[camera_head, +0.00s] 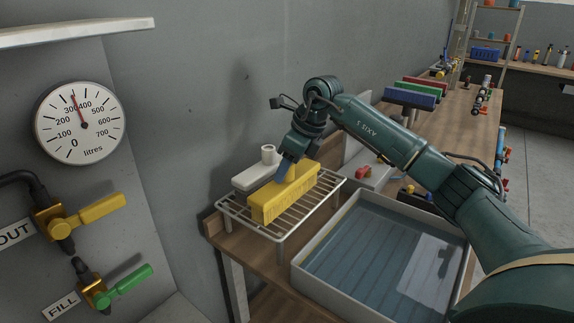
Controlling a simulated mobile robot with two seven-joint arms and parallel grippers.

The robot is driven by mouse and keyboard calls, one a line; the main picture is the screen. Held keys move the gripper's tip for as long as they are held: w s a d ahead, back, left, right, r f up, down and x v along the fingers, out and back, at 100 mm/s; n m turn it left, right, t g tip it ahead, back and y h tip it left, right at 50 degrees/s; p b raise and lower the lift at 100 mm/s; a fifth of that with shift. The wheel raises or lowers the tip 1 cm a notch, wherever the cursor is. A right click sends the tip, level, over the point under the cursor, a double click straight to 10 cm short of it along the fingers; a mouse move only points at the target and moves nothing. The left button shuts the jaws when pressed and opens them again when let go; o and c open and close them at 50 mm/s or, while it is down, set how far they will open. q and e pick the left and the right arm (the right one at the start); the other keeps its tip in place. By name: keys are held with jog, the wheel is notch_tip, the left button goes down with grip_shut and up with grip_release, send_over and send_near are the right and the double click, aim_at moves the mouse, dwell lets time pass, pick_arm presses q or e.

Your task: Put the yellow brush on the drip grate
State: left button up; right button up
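The yellow brush (285,203) is a long block on the white wire drip grate (235,214), lying slantwise across its bars. It looks to rest on the bars, though a small gap underneath cannot be ruled out. My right gripper (288,170) reaches down to the top of the brush, with a blue finger against or beside its upper part. The other finger and the grip itself are hidden, so I cannot tell whether it is shut on the brush. My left gripper is not in view.
A white brush (253,176) with an upright knob sits behind the yellow one. A water-filled tray (303,270) stands right of the grate. A wall panel with a litres gauge (80,123), a yellow-handled valve (92,214) and a green-handled valve (122,288) is on the left.

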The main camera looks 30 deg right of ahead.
jog(key=shift+o, duration=0.6)
jog(key=shift+r, duration=0.3)
jog(key=v, duration=1.1)
jog(key=shift+s+r, duration=0.15)
jog(key=shift+r, duration=0.2)
jog(key=shift+d, duration=0.1)
